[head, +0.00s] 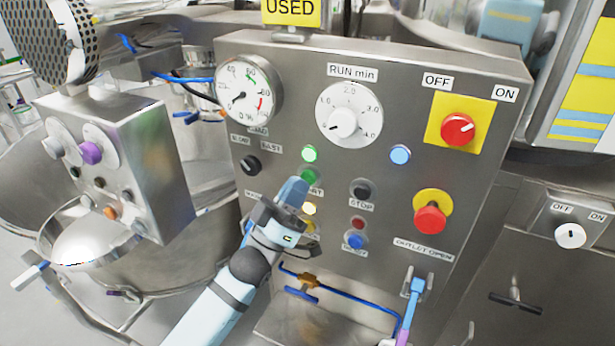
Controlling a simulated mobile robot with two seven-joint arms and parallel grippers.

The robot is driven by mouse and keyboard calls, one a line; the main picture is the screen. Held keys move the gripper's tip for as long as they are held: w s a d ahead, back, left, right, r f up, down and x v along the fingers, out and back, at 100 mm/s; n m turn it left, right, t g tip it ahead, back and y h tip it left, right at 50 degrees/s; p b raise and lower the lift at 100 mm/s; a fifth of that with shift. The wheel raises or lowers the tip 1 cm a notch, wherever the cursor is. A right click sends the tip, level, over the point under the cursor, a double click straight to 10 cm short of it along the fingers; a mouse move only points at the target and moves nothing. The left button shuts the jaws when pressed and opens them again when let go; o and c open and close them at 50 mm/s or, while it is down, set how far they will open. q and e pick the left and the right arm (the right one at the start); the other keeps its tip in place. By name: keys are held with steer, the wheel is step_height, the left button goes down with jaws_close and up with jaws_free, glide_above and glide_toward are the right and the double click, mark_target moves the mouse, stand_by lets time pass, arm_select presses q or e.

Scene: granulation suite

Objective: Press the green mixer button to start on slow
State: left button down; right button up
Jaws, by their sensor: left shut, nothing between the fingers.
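The steel control panel (430,120) fills the middle of the head view. The green button (308,174) sits above a partly covered label ending in "RT", just below a lit green lamp (310,153). My left gripper (294,190) comes in from below, shut and empty, with its fingertips at the lower left edge of the green button and over part of its label. I cannot tell whether the tips touch the button. The dark SLOW/FAST selector knob (250,165) is up and left of the gripper. My right gripper is out of view.
The black STOP button (361,190) and a red mushroom button (431,214) are to the right. A lit yellow lamp (309,209) and a blue button (355,241) are close to the gripper. A blue outlet lever (414,297) sticks out below. A second control box (125,150) stands left.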

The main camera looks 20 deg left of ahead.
arm_select(q)
steer(key=shift+s, duration=0.25)
steer(key=s, duration=0.3)
steer(key=s+p, duration=0.1)
steer(key=s, duration=0.1)
steer(key=shift+a, duration=0.35)
stand_by(0.6)
steer(key=s+f+m+g+y+p, duration=0.1)
steer(key=s+f+g+y+p, duration=0.3)
steer(key=f, duration=0.9)
steer(key=s+a+f+g+y+p, duration=0.1)
steer(key=s+f+g+y+p, duration=0.3)
steer(key=s+f+g, duration=0.5)
steer(key=s+f, duration=0.3)
steer(key=f, duration=0.2)
steer(key=shift+s+f+m+p, duration=0.15)
steer(key=shift+s+m+p, duration=0.05)
steer(key=shift+m+p, duration=0.2)
